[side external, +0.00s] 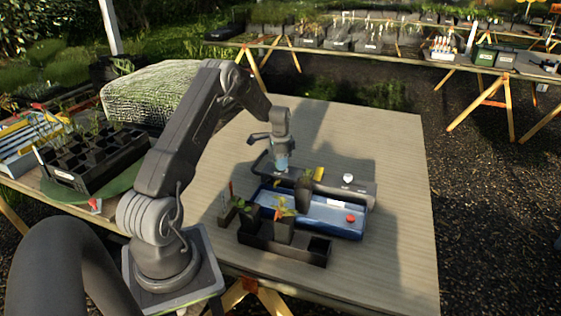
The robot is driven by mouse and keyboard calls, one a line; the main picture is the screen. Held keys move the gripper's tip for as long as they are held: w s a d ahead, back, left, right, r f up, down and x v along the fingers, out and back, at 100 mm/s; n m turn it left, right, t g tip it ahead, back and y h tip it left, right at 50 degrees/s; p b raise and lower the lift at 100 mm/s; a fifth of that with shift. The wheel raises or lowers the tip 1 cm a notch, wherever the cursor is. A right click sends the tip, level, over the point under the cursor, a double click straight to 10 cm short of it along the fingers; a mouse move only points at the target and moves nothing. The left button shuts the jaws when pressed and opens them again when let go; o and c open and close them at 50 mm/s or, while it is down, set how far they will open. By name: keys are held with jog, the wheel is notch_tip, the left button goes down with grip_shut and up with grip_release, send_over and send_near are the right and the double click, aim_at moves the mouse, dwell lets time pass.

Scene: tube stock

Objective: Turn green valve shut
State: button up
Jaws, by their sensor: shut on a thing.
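My gripper (277,172) points down over the back left of the blue tray (333,229), by the left end of a grey bar (357,190). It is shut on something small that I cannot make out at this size. No green valve shows clearly; my gripper may hide it. A yellow piece (319,174) and a white knob (348,178) sit along the bar, to the right of my gripper. A red knob (350,218) is at the right of the blue tray.
A black planter box (315,249) with a few seedlings (285,210) stands in front of the blue tray. The wooden table top (402,255) is clear at the right and back. A black seedling tray (95,165) is at the left.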

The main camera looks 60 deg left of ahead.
dwell(0.4)
jog(key=o, duration=0.9)
notch_tip(320, 180, up, 14)
jog(key=shift+f, duration=0.1)
